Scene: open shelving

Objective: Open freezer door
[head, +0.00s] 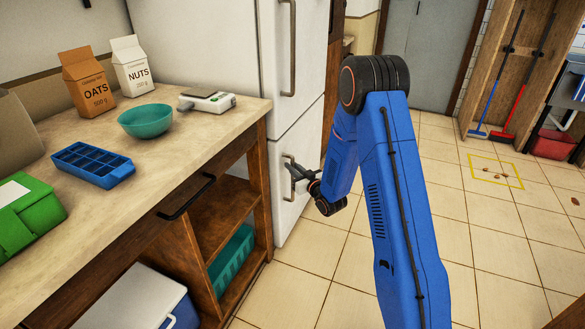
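A white fridge-freezer (225,40) stands behind the counter's right end. Its upper door has a long vertical dark handle (289,50). The lower door (303,150), which I take as the freezer door, looks shut. Its handle (288,185) shows only in part beside my gripper. My gripper (292,170) is at the end of my blue arm, right in front of the lower door at handle height. The fingers overlap the handle area in the view. They are small and dark, and I cannot tell whether they hold the handle.
The wooden counter (185,140) holds a blue ice tray (92,165), a teal bowl (146,121), cartons and a scale. Its right end stands close to the freezer door. The tiled floor (310,265) is open. Brooms (520,80) and a yellow floor square (496,171) are at the right.

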